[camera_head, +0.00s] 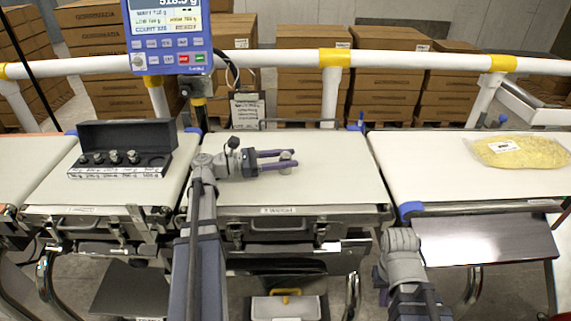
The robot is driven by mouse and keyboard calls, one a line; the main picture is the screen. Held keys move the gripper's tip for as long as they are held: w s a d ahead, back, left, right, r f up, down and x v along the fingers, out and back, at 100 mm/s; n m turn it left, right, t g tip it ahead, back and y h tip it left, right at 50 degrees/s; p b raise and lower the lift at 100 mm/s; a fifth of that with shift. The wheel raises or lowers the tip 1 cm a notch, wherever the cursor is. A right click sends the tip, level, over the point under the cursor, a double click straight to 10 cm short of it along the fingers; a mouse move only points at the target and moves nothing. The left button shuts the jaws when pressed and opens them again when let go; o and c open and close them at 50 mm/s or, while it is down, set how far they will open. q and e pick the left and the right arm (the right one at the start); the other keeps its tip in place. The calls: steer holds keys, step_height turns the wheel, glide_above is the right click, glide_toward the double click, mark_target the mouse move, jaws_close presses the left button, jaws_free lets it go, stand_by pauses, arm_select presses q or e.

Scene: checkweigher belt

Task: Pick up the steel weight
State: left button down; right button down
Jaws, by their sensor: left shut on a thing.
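The steel weight (286,155) is a small grey cylinder on the middle weighing belt (330,185). My left gripper (284,161) reaches in from the left with its two purple fingers shut around it. The fingers hide part of the weight, and I cannot tell whether its base touches the belt. My right arm is at the lower right, in front of the belts. Only a bit of purple at its side (380,278) shows, and its fingertips cannot be made out.
An open dark weight case (125,135) with several small weights stands on the left belt. A blue display unit (168,35) hangs above the middle belt's back left. A yellow bag (525,152) lies on the right belt. A white rail (290,59) runs behind.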

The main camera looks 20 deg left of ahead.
mark_target(285, 154)
arm_select(q)
steer(key=shift+r, duration=0.1)
arm_select(e)
steer(key=shift+r, duration=0.1)
stand_by(0.6)
